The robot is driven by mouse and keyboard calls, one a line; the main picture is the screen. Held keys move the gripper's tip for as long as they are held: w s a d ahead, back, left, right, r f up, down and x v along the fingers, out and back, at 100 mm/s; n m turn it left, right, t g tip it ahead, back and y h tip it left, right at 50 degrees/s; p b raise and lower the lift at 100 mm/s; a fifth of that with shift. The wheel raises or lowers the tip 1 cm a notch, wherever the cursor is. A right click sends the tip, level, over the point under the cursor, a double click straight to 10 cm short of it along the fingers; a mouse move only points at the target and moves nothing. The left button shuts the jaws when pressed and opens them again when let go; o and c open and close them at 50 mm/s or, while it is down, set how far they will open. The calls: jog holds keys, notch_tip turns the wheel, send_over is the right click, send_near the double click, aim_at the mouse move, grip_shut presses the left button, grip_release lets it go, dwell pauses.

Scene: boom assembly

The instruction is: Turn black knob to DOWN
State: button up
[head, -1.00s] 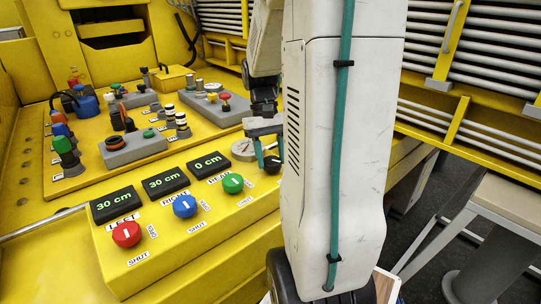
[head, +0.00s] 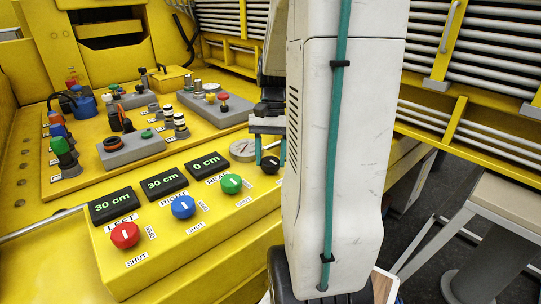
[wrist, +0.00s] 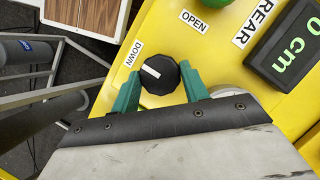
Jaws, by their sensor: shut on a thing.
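The black knob (wrist: 158,74) sits on the yellow panel in the wrist view, with a white mark on its top. The mark slants toward the upper left, roughly toward the DOWN label (wrist: 134,54) beside it. My gripper (wrist: 161,82) has its green fingers on either side of the knob and is shut on it. In the head view the knob (head: 270,165) shows at the panel's right end, and my gripper (head: 268,148) reaches down to it from above. My arm hides the area to the right of the knob.
Red (head: 125,235), blue (head: 183,206) and green (head: 231,183) knobs line the panel under displays reading 30, 30 and 0 cm. A round gauge (head: 243,150) stands close behind the gripper. Several levers and buttons crowd the console behind. A stool (head: 497,205) stands at right.

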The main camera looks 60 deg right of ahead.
aim_at(270, 158)
jog(key=o, duration=1)
jog(key=v, duration=0.7)
jog(key=shift+d+r, duration=0.15)
jog(key=shift+r, duration=0.2)
jog(key=shift+w, duration=0.1)
jog(key=shift+s+a+f+n, duration=0.3)
jog(key=shift+a+f, duration=0.05)
jog(key=shift+a, duration=0.2)
jog(key=shift+s+a+f+n, duration=0.3)
jog(key=shift+a+f, duration=0.1)
jog(key=shift+a, duration=0.15)
jog(key=s+a+n+t+h, duration=0.1)
jog(key=s+a+n, duration=0.1)
jog(key=a, duration=0.6)
jog(key=s+a+r+n+t+h, duration=0.1)
jog(key=s+a+n, duration=0.1)
jog(key=a+n, duration=0.3)
jog(key=s+a+r+n+t+h, duration=0.1)
jog(key=a+n, duration=0.3)
jog(key=a, duration=0.8)
jog(key=shift+s+t+h, duration=0.3)
jog(key=shift+s+h, duration=0.1)
jog(key=shift+s, duration=0.4)
